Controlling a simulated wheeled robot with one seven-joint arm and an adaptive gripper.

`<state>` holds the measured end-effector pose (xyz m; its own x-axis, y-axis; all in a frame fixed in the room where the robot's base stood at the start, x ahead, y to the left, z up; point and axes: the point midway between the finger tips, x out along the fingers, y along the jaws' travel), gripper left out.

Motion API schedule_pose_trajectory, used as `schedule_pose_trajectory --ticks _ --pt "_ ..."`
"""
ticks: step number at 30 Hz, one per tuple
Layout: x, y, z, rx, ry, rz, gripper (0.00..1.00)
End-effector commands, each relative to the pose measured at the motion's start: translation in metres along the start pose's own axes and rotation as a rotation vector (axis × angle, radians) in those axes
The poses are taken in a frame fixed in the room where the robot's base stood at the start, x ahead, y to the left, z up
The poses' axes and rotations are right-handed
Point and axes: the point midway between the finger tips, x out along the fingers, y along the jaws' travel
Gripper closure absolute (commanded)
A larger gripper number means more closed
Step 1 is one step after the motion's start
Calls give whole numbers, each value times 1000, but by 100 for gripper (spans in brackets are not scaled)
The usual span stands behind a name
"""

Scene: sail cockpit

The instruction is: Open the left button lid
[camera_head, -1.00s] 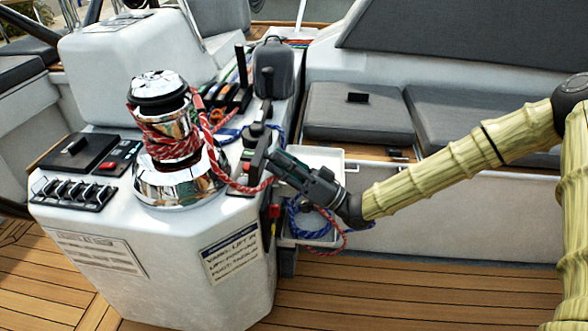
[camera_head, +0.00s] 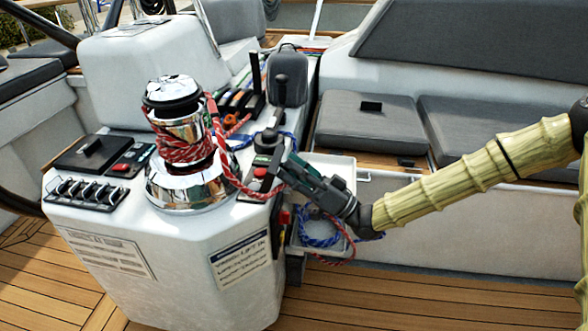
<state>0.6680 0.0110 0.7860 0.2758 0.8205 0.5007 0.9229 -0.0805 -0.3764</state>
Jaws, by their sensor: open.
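A small dark button panel with a red button (camera_head: 260,172) sits on the right edge of the white console, beside the chrome winch. Dark upright parts stand over it, and I cannot tell lid from finger there. Another dark panel with a red button (camera_head: 122,167) is on the console's left part, behind the switch row. Which lid is the task's left one is not clear. My gripper (camera_head: 277,160) is open, coming from the right with its fingertips close to the right panel. I cannot tell whether they touch it. The red rope partly hides the area.
The chrome winch (camera_head: 186,150) with red rope stands just left of the panel. A black lever (camera_head: 281,92) rises behind. A white bin (camera_head: 318,242) with blue rope is below my gripper. Grey seats (camera_head: 370,130) lie behind my arm.

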Motion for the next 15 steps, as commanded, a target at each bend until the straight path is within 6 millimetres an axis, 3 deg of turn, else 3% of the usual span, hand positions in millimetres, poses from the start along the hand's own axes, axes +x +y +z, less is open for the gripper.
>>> schedule_pose_trajectory --ticks 8,15 --pt "-17 1 0 1 0 2 56" --pt "-60 1 0 1 0 3 56"
